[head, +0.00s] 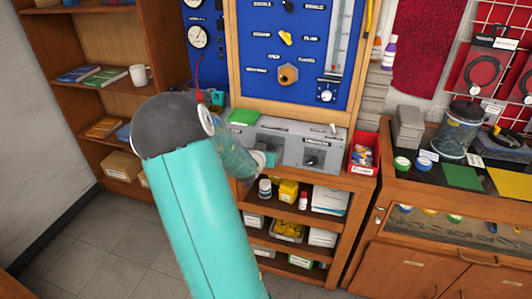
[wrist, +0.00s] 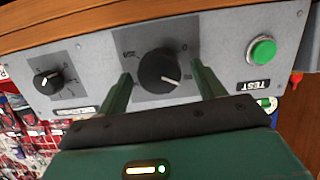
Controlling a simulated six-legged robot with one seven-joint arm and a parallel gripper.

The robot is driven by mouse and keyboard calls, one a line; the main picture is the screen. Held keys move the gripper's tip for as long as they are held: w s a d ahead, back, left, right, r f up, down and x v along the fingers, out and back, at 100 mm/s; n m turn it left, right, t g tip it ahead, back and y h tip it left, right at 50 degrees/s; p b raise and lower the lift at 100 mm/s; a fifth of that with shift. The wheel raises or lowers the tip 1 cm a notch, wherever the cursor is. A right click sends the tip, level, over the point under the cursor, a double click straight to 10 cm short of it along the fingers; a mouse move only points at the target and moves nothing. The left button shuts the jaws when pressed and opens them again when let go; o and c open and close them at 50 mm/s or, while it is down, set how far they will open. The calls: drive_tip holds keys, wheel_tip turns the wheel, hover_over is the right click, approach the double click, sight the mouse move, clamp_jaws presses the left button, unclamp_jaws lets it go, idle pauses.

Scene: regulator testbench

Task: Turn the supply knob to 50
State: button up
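In the wrist view a large round black knob (wrist: 158,70) sits on a dark square plate on the grey panel. Its white pointer line points to the lower right, toward a small mark too blurred to read surely. My gripper (wrist: 160,85) has one green finger on each side of this knob; the fingers are open, with gaps visible beside it. In the head view my gripper (head: 264,160) is at the front of the grey panel (head: 285,135) and hides this knob. A smaller black knob (wrist: 47,82) is to the left in the wrist view, also seen in the head view (head: 313,160).
A green TEST button (wrist: 262,51) is right of the large knob in the wrist view. A red bin (head: 363,155) stands beside the panel. Shelves with bottles and boxes (head: 288,192) are below.

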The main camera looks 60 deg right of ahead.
drive_tip(key=shift+a, duration=0.1)
drive_tip(key=v, duration=1.3)
drive_tip(key=shift+a, duration=0.3)
drive_tip(key=shift+r, duration=0.1)
